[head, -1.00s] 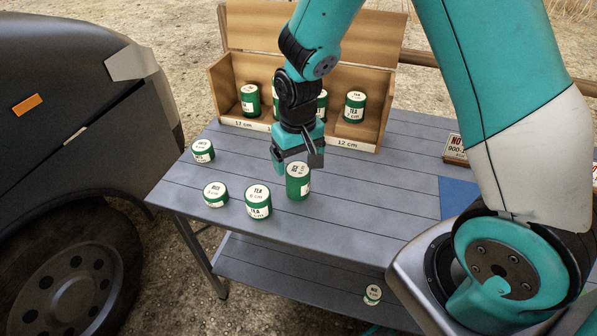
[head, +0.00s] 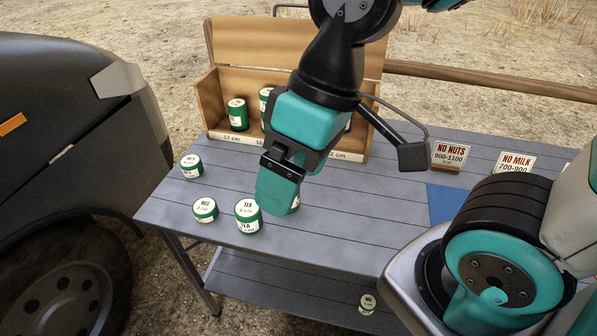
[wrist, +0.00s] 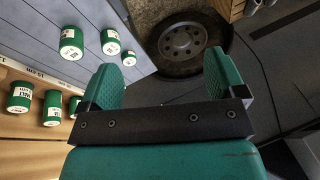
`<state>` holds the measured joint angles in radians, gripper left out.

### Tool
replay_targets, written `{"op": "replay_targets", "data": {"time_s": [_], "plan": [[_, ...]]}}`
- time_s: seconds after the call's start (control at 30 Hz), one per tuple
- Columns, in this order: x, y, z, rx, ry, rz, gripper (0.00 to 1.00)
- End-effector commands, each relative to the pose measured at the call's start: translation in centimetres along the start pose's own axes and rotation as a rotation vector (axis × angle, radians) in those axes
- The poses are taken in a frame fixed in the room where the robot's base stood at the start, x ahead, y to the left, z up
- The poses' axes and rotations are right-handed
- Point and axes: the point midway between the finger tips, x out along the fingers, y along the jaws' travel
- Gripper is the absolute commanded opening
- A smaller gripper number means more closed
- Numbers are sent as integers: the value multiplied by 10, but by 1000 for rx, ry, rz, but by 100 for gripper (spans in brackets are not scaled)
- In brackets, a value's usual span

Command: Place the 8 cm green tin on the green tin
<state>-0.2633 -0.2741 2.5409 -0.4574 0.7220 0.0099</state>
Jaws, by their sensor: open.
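My gripper (head: 276,184) hangs over the table, large in the head view; in the wrist view its two fingers (wrist: 163,82) are apart with nothing between them. A green and white tin (head: 295,203) is mostly hidden behind it, so its label cannot be read. To its left stand a tin marked TEA (head: 248,217), apparently 6 cm, a low tin marked RICE (head: 205,210) and a small tin (head: 191,166) farther back. I cannot read an 8 cm mark on any tin. Three tins on the table (wrist: 71,43) also show in the wrist view.
An open wooden box (head: 206,98) with several green tins (head: 238,115) and height labels stands at the back. NO NUTS (head: 450,155) and NO MILK (head: 515,162) signs stand at right near a blue patch (head: 447,204). A small tin (head: 367,303) sits on the lower shelf.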

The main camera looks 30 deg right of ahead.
Motion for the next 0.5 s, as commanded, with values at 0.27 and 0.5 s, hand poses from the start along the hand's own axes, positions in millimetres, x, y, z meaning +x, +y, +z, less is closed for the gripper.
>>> {"op": "replay_targets", "data": {"time_s": [0.27, 0.5], "plan": [[-2, 13, -20, 249, 13, -96, 91], [10, 77, -53, 908, 84, -289, 91]]}}
